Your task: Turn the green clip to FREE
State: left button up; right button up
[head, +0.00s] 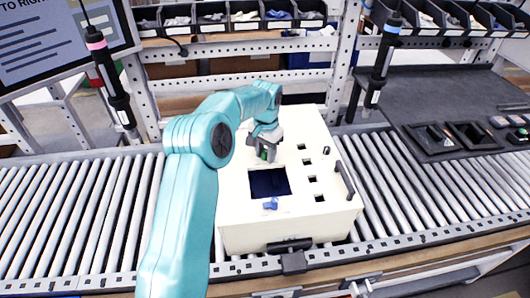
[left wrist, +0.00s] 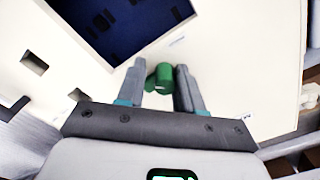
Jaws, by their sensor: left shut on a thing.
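The green clip (head: 264,155) sits on the top face of the white box (head: 233,207), just behind its dark square opening. My left gripper (head: 262,149) reaches down onto it from above. In the left wrist view the green clip (left wrist: 163,77) stands between the two grey fingers of my left gripper (left wrist: 160,82), which are shut on it. The fingers cover part of the clip in the head view. I cannot read any FREE marking near it. My right gripper is not in view.
A blue clip (head: 270,204) sits at the front edge of the opening (head: 269,182). The box has several small square holes and a dark handle (head: 344,180) at right. It stands on a roller conveyor (head: 80,205). Two screwdrivers (head: 114,83) (head: 383,60) hang left and right.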

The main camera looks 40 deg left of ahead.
pick_arm(q)
jog(key=shift+w+d+r, duration=0.1)
jog(key=shift+w+r, duration=0.15)
jog(key=shift+w, duration=0.05)
jog(key=o, duration=1.1)
jog(key=shift+w+d+f, duration=0.1)
jog(key=shift+w+f, duration=0.05)
jog(key=shift+s+a, duration=0.2)
jog(key=shift+s, duration=0.05)
jog(key=r, duration=0.7)
jog(key=shift+w+d+r, duration=0.15)
jog(key=shift+w, duration=0.1)
notch_tip(320, 180, up, 9)
jog(key=p, duration=0.2)
jog(key=shift+s, duration=0.15)
